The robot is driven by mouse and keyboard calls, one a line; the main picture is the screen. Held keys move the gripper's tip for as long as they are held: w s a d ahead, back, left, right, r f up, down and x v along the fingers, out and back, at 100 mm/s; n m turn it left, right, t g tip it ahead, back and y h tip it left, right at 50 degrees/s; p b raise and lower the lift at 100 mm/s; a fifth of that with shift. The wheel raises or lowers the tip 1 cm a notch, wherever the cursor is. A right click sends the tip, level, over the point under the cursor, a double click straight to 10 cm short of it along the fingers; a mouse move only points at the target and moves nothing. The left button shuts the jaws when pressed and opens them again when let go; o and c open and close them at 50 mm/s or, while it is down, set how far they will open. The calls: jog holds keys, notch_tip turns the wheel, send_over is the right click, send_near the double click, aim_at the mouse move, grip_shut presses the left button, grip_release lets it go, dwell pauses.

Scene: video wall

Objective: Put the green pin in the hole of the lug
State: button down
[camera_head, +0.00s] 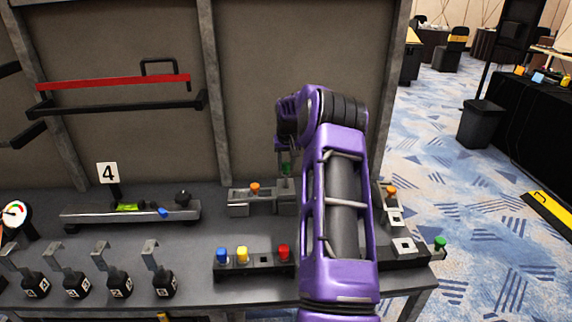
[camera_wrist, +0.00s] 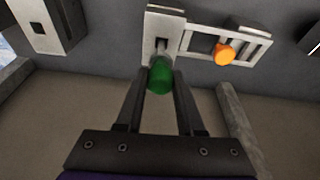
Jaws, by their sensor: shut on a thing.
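The green pin (camera_wrist: 160,76) is between the two fingers of my gripper (camera_wrist: 162,78) in the wrist view, and the fingers are shut on it. The pin also shows in the head view (camera_head: 287,168), below my wrist. The lug (camera_wrist: 158,22) is a light metal block with a dark slot, just past the pin in the wrist view. In the head view the lug (camera_head: 287,198) is partly hidden by my arm. The pin's end overlaps the near part of the lug; I cannot tell whether it is in the hole.
An orange pin (camera_wrist: 224,54) stands in the metal frame beside the lug. A dark rack holds blue (camera_head: 222,255), yellow (camera_head: 243,255) and red (camera_head: 283,252) pins in front. Another orange pin (camera_head: 390,191) and a green knob (camera_head: 440,242) are at right. Several hooked black weights (camera_head: 120,284) stand at front left.

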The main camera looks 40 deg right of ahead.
jog(key=shift+f, duration=0.1)
dwell(0.4)
jog(key=shift+f+b, duration=0.8)
jog(key=shift+f, duration=0.6)
jog(key=shift+f, duration=0.3)
jog(key=shift+f+b, duration=0.35)
jog(key=shift+f, duration=0.05)
jog(key=shift+f, duration=0.15)
jog(key=shift+c, duration=2.2)
grip_release()
